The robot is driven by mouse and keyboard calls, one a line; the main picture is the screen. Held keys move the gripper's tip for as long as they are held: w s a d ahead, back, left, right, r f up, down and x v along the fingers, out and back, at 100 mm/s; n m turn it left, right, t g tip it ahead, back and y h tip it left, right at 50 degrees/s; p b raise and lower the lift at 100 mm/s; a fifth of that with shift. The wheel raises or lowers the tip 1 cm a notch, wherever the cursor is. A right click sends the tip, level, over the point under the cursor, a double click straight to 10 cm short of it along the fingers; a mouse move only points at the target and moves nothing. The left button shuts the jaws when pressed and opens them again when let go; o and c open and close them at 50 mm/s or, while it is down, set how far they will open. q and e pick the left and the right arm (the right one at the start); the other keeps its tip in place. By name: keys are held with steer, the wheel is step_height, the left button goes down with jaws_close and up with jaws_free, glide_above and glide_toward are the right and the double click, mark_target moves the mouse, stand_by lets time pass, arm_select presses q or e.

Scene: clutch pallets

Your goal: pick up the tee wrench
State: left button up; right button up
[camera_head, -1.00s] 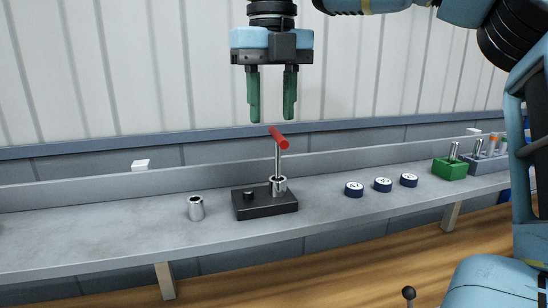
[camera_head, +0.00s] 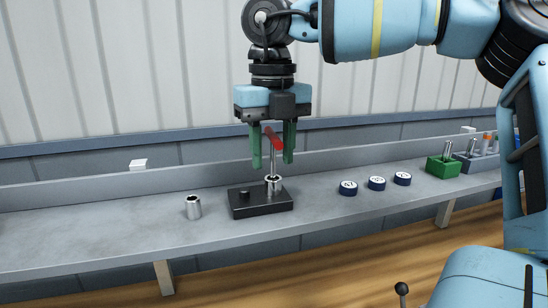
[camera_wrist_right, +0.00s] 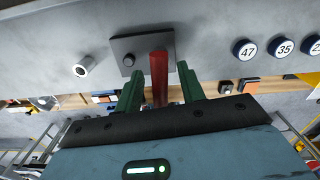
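The tee wrench (camera_head: 274,138) has a red cross handle and a thin metal shaft. It stands upright with its lower end in a metal socket on a black block (camera_head: 262,207) on the shelf. My right gripper (camera_head: 273,160) points down over it, open, with its green fingers on either side of the red handle. In the right wrist view the red handle of the wrench (camera_wrist_right: 159,75) lies between the two green fingers (camera_wrist_right: 159,85), with gaps visible on both sides. My left gripper is not in view.
A loose metal socket (camera_head: 193,207) stands on the grey shelf (camera_head: 110,225) left of the block. Several numbered dark discs (camera_head: 377,183) lie to the right. A green holder (camera_head: 443,167) and a grey holder (camera_head: 478,162) with upright pieces are farther right.

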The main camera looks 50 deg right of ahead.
mark_target(272, 135)
jaws_close()
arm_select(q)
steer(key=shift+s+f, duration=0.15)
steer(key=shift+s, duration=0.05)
arm_select(e)
steer(key=shift+r, duration=0.15)
